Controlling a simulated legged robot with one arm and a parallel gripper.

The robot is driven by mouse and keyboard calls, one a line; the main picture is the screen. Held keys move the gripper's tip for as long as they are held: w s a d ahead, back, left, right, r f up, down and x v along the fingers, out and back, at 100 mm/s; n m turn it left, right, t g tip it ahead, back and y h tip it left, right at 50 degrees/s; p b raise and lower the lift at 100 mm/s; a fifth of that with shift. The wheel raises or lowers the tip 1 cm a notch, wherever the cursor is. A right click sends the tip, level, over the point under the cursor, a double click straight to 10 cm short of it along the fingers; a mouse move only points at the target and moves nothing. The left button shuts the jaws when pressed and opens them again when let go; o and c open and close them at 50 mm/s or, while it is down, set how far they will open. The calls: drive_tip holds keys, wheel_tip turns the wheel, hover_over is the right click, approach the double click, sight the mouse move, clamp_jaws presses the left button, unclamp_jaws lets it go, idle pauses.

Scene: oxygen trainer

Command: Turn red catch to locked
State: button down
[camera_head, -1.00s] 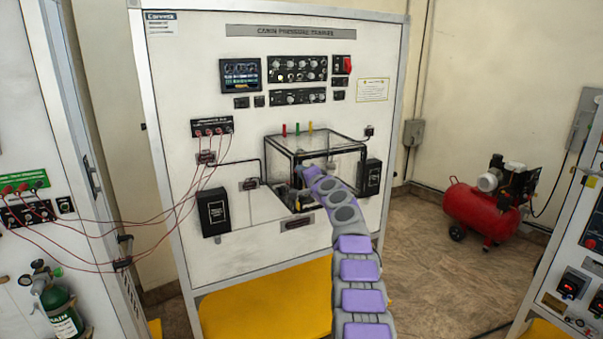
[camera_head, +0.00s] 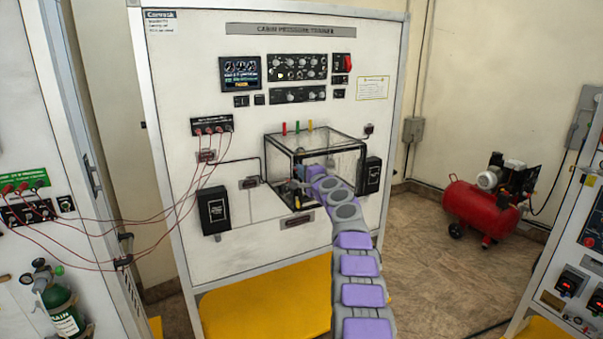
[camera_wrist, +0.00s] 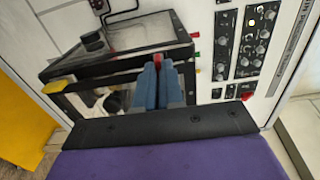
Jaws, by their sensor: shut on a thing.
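The red catch (camera_wrist: 158,57) shows as a small red piece between the fingertips of my gripper (camera_wrist: 158,66) in the wrist view. My gripper's blue-grey fingers are shut on it, at the black frame of a clear box (camera_wrist: 120,68). Most of the catch is hidden by the fingers, so its angle cannot be told. In the head view the clear box (camera_head: 340,146) juts from the white trainer panel (camera_head: 225,110). My gripper (camera_head: 298,185) is at the box's front, small and partly hidden by my arm. The catch cannot be made out there.
Red cables (camera_head: 185,198) hang at left. A red compressor (camera_head: 480,208) stands on the floor at right.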

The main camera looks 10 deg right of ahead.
drive_tip(key=shift+d, duration=0.15)
drive_tip(key=c, duration=1.4)
unclamp_jaws()
drive_tip(key=shift+w+f, duration=0.15)
drive_tip(key=shift+o, duration=0.7)
drive_tip(key=shift+s+b, duration=0.2)
drive_tip(key=shift+b, duration=0.15)
